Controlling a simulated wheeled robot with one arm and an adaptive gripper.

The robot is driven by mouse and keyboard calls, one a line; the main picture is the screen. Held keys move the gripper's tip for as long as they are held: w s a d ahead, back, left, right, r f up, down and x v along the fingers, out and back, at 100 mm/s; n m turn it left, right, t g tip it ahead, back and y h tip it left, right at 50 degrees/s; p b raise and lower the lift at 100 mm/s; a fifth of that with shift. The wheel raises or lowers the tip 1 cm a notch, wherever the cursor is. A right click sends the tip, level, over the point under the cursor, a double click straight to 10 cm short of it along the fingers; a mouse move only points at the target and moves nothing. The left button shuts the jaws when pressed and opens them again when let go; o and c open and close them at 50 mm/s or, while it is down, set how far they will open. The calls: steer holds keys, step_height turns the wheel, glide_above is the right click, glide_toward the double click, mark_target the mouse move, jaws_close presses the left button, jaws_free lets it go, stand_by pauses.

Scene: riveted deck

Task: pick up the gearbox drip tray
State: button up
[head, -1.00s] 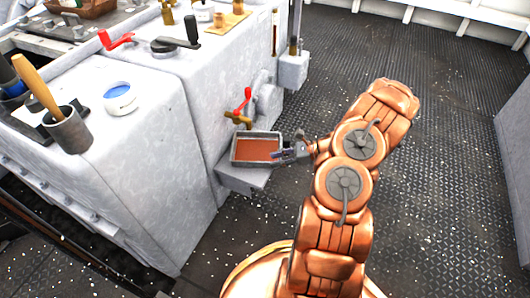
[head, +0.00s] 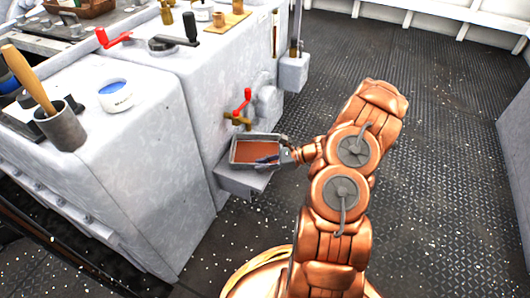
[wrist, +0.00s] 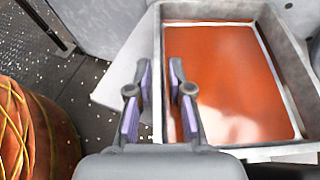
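The gearbox drip tray (head: 233,152) is a grey, open rectangular tray holding flat reddish-brown fluid. It sits on a pale ledge below a tap. It fills the right of the wrist view (wrist: 258,11). My gripper (head: 268,159) is at the tray's right side in the head view, one finger showing over the inside. In the wrist view my gripper (wrist: 161,78) is open, with a gap between its purple-padded fingers. One tray wall runs between them, the right finger overlapping the fluid area and the left finger outside. I cannot tell whether either finger touches the wall.
A brass tap with a red handle (head: 238,115) stands just above the tray. The pale ledge (head: 240,182) juts from the large grey housing (head: 150,160). The dark riveted deck (head: 440,130) to the right is clear.

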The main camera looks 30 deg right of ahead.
jaws_close()
steer(key=shift+r, duration=0.15)
stand_by(0.5)
steer(key=shift+s+d+r+p, duration=0.1)
steer(key=shift+s+r+p, duration=0.1)
steer(key=shift+r+p, duration=1.7)
steer(key=shift+r, duration=1.45)
steer(key=s+d+p, duration=0.2)
steer(key=s+d, duration=0.3)
steer(key=s, duration=0.3)
steer(key=s+d+p, duration=0.3)
steer(key=s+d, duration=0.2)
steer(key=s, duration=0.3)
steer(key=shift+s, duration=0.3)
